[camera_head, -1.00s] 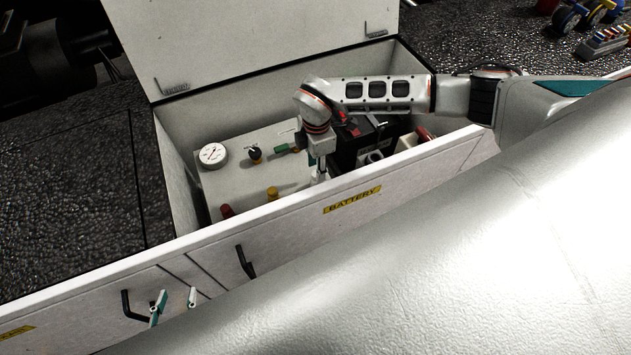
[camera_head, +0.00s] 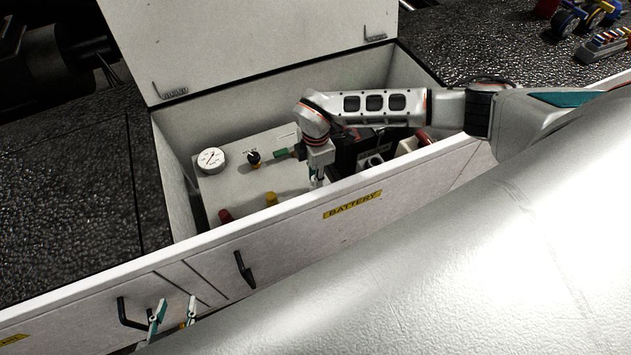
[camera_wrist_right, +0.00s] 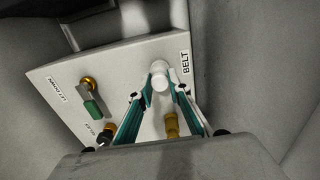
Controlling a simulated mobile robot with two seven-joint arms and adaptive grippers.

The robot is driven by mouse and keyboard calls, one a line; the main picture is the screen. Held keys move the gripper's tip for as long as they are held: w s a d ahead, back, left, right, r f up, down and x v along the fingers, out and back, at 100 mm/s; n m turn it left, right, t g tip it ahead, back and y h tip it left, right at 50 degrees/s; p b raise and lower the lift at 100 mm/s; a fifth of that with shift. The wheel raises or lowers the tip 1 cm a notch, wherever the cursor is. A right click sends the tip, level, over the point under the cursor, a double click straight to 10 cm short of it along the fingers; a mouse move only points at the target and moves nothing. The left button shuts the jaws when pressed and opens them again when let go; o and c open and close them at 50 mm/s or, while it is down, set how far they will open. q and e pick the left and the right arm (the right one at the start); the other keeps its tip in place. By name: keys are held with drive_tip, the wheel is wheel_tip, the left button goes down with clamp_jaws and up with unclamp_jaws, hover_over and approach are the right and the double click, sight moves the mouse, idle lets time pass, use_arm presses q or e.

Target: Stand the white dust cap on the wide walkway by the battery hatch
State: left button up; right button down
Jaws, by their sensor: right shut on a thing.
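The white dust cap (camera_wrist_right: 160,81) shows between the fingertips of my right gripper (camera_wrist_right: 161,84) in the right wrist view. The fingers are shut on it, in front of the light panel (camera_wrist_right: 58,72) and beside its BELT label. I cannot tell whether the cap still touches a fitting. In the head view my right gripper (camera_head: 319,180) points down inside the open battery hatch (camera_head: 185,135), and the cap is hidden. My left gripper (camera_head: 176,304) is low at the left outside the hatch, its fingers apart and empty. Dark textured walkway (camera_head: 65,215) lies left of the hatch.
The panel carries a white gauge (camera_head: 211,160), a green-handled valve (camera_wrist_right: 92,108) and red (camera_head: 226,215) and yellow caps (camera_head: 271,198). A black battery (camera_head: 350,150) stands beside my right gripper. The raised lid (camera_head: 250,40) and front wall (camera_head: 300,215) bound the hatch.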

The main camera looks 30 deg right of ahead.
drive_tip(key=shift+r+p, duration=0.7)
idle(0.8)
drive_tip(key=shift+r+p, duration=1.45)
drive_tip(key=shift+p, duration=0.05)
